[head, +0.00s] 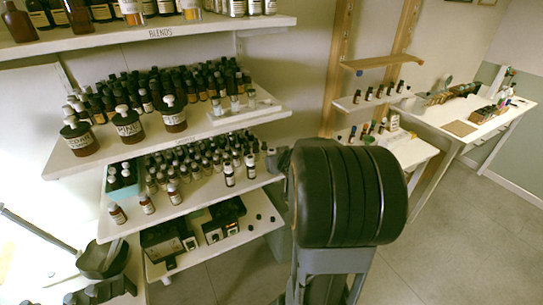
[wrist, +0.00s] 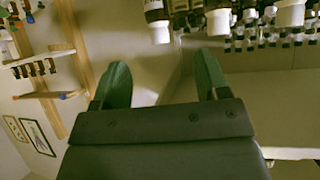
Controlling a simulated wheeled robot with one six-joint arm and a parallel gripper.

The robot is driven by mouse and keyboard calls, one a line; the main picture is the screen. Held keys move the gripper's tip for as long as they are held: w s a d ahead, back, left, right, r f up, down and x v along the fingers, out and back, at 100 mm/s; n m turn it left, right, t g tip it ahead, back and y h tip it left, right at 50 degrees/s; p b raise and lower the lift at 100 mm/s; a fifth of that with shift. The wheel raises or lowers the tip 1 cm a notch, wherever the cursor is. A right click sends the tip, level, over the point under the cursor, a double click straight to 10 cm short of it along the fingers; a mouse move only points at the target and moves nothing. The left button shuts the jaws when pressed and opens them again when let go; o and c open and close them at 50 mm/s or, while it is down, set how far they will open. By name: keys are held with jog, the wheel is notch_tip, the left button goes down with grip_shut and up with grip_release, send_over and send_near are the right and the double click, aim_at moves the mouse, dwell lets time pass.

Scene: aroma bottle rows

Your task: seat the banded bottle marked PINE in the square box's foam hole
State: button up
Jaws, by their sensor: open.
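My gripper (wrist: 160,78) shows in the wrist view, its two green fingers apart with nothing between them. In the head view my arm hides what lies behind it, and I cannot make out the fingertips there. Small dark bottles with pale labels, such as one bottle (head: 147,204), stand along the front of the lower shelf. Two dark boxes, one on the left (head: 162,240) and one on the right (head: 224,219), sit on the lowest shelf. I cannot tell which is square, nor see a foam hole.
The middle shelf (head: 81,169) carries three large labelled jars and crowded rows of bottles. A shelf marked BLENDS (head: 161,41) hangs above. A white desk (head: 470,122) stands at the right, with open floor (head: 440,240) before it.

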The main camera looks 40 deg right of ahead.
jog(key=shift+b+x, duration=1.85)
jog(key=shift+x, duration=4.55)
jog(key=shift+s+d, duration=0.1)
jog(key=shift+d, duration=0.1)
jog(key=c, duration=1)
